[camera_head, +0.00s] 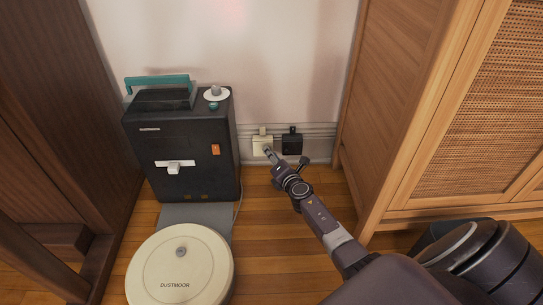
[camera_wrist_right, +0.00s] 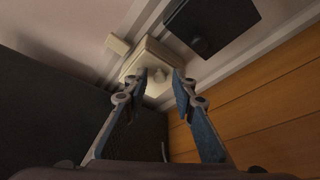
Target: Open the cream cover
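My right gripper (camera_head: 267,151) reaches in from the lower right to the front of the cover. In the wrist view its fingers (camera_wrist_right: 163,77) are apart, one on each side of the knob. I cannot tell whether they touch it. My left gripper is not in view.
A black cover (camera_head: 292,143) sits just right of the cream one. A dark vacuum dock (camera_head: 190,150) stands to the left, with a round cream robot vacuum (camera_head: 180,268) before it. A wooden cabinet (camera_head: 400,110) stands close on the right.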

